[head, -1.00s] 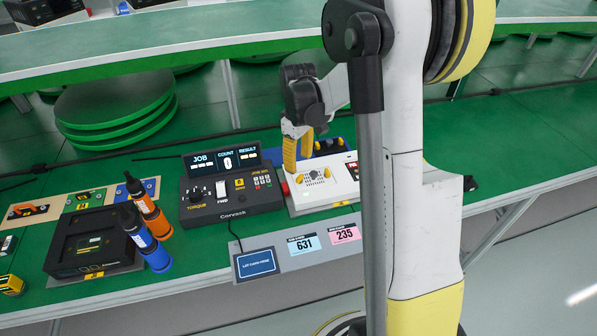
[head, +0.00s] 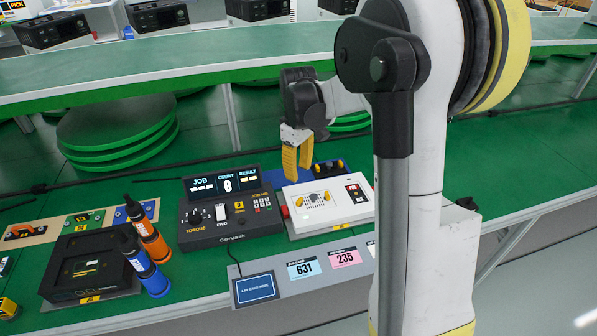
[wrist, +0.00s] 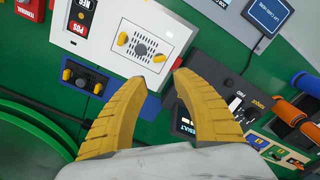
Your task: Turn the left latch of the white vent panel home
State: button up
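The white vent panel (head: 342,207) lies on the green bench, with a dark round grille between two yellow latches. Its left latch (head: 299,201) is at the grille's left and its right latch (head: 327,195) at the right. In the wrist view the panel (wrist: 110,22) is turned round, so the left latch (wrist: 159,58) shows right of the grille and the right latch (wrist: 122,38) left of it. My gripper (head: 298,178) hangs above the panel's far left part. In the wrist view my gripper (wrist: 160,80) is open, with nothing between its yellow fingers, apart from both latches.
The black Corvask torque box (head: 230,222) stands close left of the panel. A red part (head: 285,212) is at the panel's left edge. Orange (head: 152,240) and blue (head: 147,268) drivers stand farther left.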

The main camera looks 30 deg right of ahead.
aim_at(299, 199)
jog(key=f+m, duration=0.4)
jog(key=m, duration=0.2)
jog(key=f+m, duration=0.4)
jog(key=m, duration=0.2)
jog(key=f+m, duration=0.4)
jog(key=m, duration=0.2)
jog(key=shift+s, duration=0.2)
grip_shut()
